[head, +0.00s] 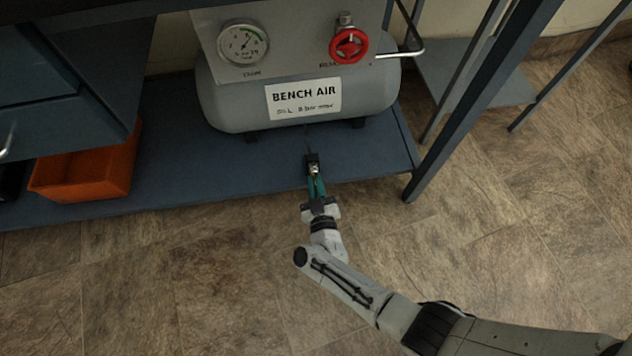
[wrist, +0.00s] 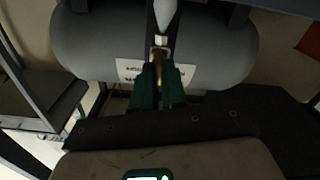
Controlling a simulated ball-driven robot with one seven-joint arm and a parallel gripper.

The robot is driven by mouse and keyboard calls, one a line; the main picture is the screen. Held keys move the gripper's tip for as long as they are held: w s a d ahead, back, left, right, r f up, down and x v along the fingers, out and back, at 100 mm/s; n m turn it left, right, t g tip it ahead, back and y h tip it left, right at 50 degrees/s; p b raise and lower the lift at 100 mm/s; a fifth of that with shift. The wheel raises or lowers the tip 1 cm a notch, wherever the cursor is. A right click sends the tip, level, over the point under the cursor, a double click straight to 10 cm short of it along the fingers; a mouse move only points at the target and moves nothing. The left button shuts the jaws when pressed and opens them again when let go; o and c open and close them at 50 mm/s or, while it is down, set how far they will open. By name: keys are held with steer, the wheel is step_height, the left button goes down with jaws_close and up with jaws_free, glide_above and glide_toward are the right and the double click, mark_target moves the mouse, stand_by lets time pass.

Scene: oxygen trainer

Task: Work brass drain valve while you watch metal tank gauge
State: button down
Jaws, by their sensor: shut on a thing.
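A grey metal tank (head: 220,90) labelled BENCH AIR sits on a blue shelf. Its round white tank gauge (head: 243,43) is on the grey panel above, with the needle pointing up and slightly right, near a green band; the figures are too small to read. My gripper (head: 314,172) is at the shelf's front, below the tank, with its green fingers shut on the brass drain valve. In the wrist view the brass drain valve (wrist: 158,58) shows between the fingertips (wrist: 158,76), below a pale fitting. The fingers hide much of the valve.
A red handwheel (head: 348,46) is on the panel, right of the gauge. A bent metal pipe (head: 403,52) sticks out to the right. An orange bin (head: 85,172) stands on the shelf at left. Blue table legs (head: 470,90) rise at right. The tiled floor in front is clear.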

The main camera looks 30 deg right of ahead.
steer(key=c, duration=1.2)
jaws_free()
steer(key=p+v, duration=0.2)
steer(key=v, duration=0.8)
steer(key=shift+s+a+p, duration=0.15)
steer(key=shift+s+p, duration=0.25)
